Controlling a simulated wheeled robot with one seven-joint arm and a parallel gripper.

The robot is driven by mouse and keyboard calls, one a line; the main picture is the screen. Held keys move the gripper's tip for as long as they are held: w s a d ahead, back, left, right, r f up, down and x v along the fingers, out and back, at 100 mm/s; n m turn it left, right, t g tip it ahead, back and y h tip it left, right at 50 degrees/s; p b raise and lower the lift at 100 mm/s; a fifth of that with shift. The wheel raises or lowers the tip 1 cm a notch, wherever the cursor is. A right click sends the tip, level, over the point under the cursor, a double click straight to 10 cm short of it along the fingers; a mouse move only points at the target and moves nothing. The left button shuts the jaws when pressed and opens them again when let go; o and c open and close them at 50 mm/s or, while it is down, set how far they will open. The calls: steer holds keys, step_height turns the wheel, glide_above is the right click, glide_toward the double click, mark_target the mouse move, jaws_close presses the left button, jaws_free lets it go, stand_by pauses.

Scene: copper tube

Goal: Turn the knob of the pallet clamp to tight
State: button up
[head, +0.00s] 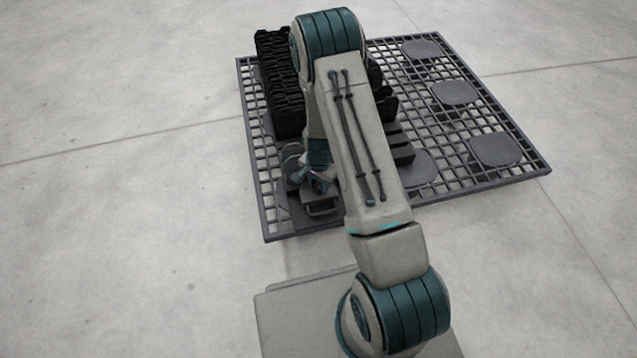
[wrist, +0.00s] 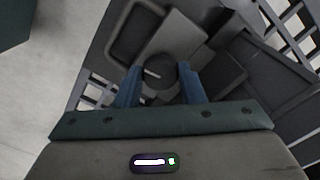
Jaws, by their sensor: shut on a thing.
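The pallet (head: 262,220) is a dark grey grid lying on the floor, seen in the head view. The pallet clamp (head: 322,208) sits at its near left corner, partly covered by my arm. In the wrist view, the clamp's round dark knob (wrist: 160,74) has a short light mark on its top. My gripper (wrist: 160,88) has its two blue fingers on either side of the knob and is shut on it. In the head view my gripper (head: 316,180) is small and partly hidden at the clamp. The knob cannot be made out there.
A tall black ribbed object (head: 278,85) stands on the pallet behind the clamp. Black stepped blocks (head: 400,148) lie right of my arm. Several flat grey round pads (head: 496,149) fill the pallet's right side. The concrete floor (head: 110,220) at left is clear.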

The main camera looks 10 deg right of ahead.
mark_target(318, 187)
steer(key=o, duration=1)
steer(key=shift+a, duration=0.2)
steer(key=shift+d, duration=0.15)
step_height(318, 187, up, 14)
steer(key=p, duration=0.5)
steer(key=shift+f+p, duration=0.1)
steer(key=shift+p, duration=0.2)
